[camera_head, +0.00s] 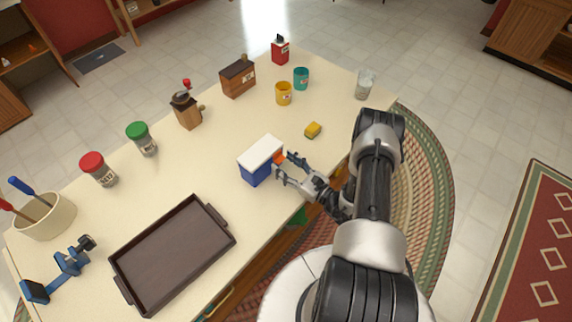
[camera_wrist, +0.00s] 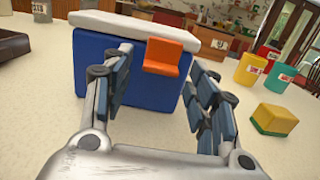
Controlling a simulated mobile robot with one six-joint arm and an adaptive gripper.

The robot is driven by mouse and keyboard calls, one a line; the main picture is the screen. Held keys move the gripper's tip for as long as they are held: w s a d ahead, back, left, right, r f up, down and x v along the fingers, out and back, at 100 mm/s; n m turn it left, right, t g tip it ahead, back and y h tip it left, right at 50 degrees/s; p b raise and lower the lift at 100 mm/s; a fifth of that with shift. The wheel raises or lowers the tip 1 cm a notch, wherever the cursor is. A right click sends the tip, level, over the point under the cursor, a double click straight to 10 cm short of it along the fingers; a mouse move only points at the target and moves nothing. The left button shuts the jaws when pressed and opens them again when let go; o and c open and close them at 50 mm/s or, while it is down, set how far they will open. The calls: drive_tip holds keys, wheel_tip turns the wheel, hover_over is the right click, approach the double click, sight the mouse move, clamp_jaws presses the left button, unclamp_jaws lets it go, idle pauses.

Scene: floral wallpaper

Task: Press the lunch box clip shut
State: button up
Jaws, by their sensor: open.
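The lunch box (camera_head: 257,167) is a blue box with a white lid and stands on the cream table. In the wrist view the lunch box (camera_wrist: 105,60) is straight ahead, its front facing me. An orange clip (camera_wrist: 166,56) sits at the front upper edge, just under the lid; it also shows in the head view (camera_head: 279,158), partly hidden by my fingers. The clip looks tilted outward, but I cannot tell how far. My gripper (camera_head: 284,168) is open and empty in front of the box. In the wrist view my gripper (camera_wrist: 158,85) has its fingers either side of the clip.
A yellow and green sponge (camera_head: 313,130) lies right of the box. A brown tray (camera_head: 172,250) is at the front left. Yellow (camera_head: 284,93) and teal (camera_head: 301,78) cups, a wooden box (camera_head: 238,77) and a grinder (camera_head: 187,112) stand further back.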

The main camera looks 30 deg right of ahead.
drive_tip(key=v, duration=1.2)
idle(0.4)
drive_tip(key=a+r+n+g+y, duration=0.4)
drive_tip(key=a+r+n+g, duration=0.3)
drive_tip(key=r+n, duration=0.3)
drive_tip(key=a+r+n+g+y, duration=0.3)
drive_tip(key=a+r+n+g, duration=0.45)
drive_tip(key=r, duration=0.45)
drive_tip(key=s+a+r+n+t+h, duration=0.1)
drive_tip(key=s+a+r+n+h, duration=0.1)
drive_tip(key=s+r+n+h, duration=0.4)
drive_tip(key=s+a+r+n+h, duration=0.1)
drive_tip(key=s+r+n+h, duration=0.6)
drive_tip(key=r, duration=0.3)
drive_tip(key=shift+s+a+n+t, duration=0.35)
drive_tip(key=shift+s+a+n, duration=0.05)
drive_tip(key=shift+n, duration=0.45)
